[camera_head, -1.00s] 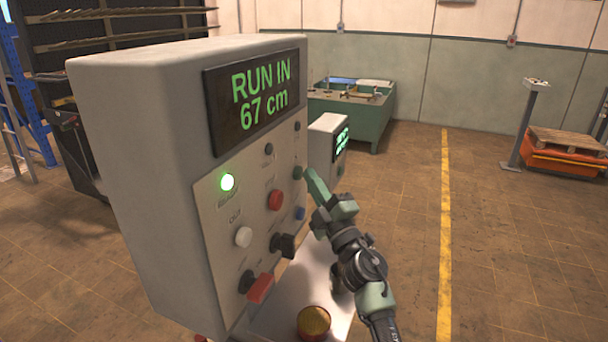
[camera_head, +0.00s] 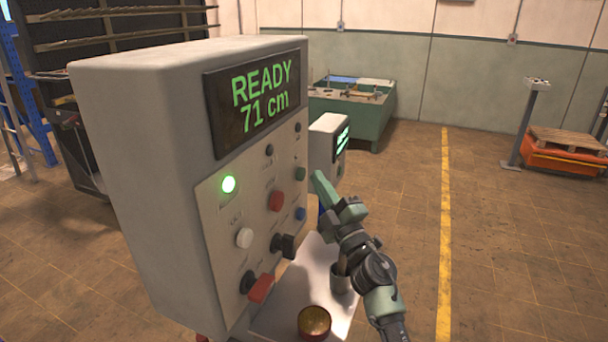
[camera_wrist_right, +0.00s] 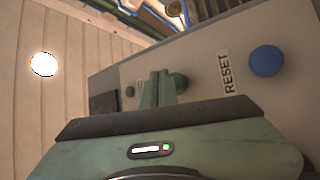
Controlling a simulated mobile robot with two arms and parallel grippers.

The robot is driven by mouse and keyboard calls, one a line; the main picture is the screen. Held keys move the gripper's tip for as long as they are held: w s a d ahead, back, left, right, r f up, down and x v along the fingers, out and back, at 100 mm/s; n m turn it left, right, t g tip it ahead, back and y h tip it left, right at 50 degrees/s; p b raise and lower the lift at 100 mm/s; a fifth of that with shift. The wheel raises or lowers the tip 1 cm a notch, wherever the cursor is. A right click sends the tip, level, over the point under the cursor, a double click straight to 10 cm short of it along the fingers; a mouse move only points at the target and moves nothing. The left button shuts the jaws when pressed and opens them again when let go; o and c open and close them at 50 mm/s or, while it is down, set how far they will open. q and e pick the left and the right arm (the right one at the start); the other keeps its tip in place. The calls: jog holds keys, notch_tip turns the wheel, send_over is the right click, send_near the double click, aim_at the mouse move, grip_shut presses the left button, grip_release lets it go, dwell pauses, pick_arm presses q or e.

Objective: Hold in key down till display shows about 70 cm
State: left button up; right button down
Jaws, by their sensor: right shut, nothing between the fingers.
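The grey control box has a display (camera_head: 256,97) that reads "READY" and "71 cm" in green. A green key (camera_head: 300,174) stands at the right of its panel; its label is not readable. It also shows in the right wrist view (camera_wrist_right: 180,83), partly behind my fingers. My right gripper (camera_head: 319,182) is shut and empty, just to the right of the panel, with a visible gap to the green key. In the wrist view its fingers (camera_wrist_right: 157,86) are together. My left gripper is not in view.
Near the green key are a blue RESET button (camera_wrist_right: 266,61), a red button (camera_head: 276,201), a white button (camera_head: 244,237) and a lit green lamp (camera_head: 228,184). Two switches (camera_head: 261,288) (camera_head: 284,245) stick out below. A cup (camera_head: 314,321) stands on the ledge.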

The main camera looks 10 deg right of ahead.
jog(key=s+d, duration=0.1)
jog(key=s+d+p, duration=0.1)
jog(key=d, duration=0.2)
jog(key=shift+s+d, duration=0.1)
jog(key=shift+s, duration=0.3)
dwell(1.0)
